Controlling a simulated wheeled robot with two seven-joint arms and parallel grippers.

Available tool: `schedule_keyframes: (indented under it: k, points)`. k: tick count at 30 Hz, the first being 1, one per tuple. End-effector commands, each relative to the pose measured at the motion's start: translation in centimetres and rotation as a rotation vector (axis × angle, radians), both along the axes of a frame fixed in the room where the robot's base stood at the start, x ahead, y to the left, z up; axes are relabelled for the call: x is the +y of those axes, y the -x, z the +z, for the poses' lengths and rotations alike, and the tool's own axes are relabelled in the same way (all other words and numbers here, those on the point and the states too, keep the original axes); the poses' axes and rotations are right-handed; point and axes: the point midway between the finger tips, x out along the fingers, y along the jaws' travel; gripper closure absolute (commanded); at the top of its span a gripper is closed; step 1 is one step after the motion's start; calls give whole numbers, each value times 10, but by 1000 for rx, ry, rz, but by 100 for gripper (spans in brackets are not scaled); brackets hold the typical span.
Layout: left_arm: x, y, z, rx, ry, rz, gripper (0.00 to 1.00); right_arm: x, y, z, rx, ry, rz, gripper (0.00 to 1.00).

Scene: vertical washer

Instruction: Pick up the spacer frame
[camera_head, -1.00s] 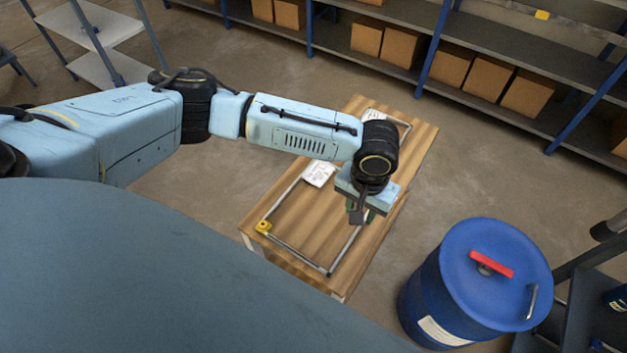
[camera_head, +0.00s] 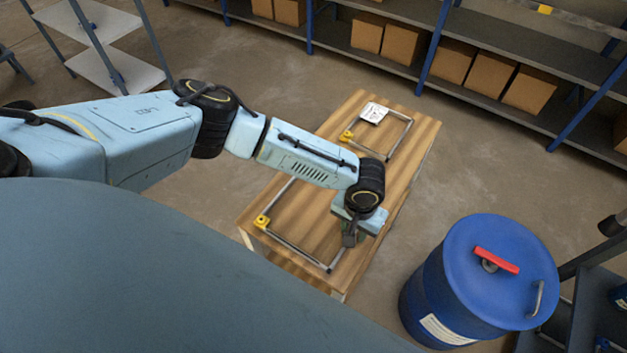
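Two thin grey metal frames lie flat on a wooden table (camera_head: 345,277). The nearer, larger frame (camera_head: 297,252) has a yellow corner piece at its left; my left arm covers its far part. The farther frame (camera_head: 399,137) has a yellow corner piece and a white label at its far left corner. I cannot tell which of them is the spacer frame. My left gripper (camera_head: 349,240), pointing down, is at the right side bar of the nearer frame. Its fingers are small and dark, and I cannot tell whether they are open or touch the bar. My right gripper is not in view.
A blue barrel (camera_head: 480,280) with a red handle stands on the floor to the right of the table. Shelves with cardboard boxes (camera_head: 403,43) line the back. A dark metal stand (camera_head: 590,305) is at the far right. Floor between table and shelves is clear.

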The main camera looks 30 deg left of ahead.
Motion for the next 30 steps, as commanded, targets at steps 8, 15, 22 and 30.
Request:
schedule_keyframes:
  k: [8,15,22,30]
  points:
    - [0,0,1,0,0,-1,84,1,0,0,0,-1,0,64]
    - [0,0,1,1,0,-1,100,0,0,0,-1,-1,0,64]
    - [0,0,2,0,0,0,100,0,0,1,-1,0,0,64]
    - [-1,0,42,-1,4,-1,100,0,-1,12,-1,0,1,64]
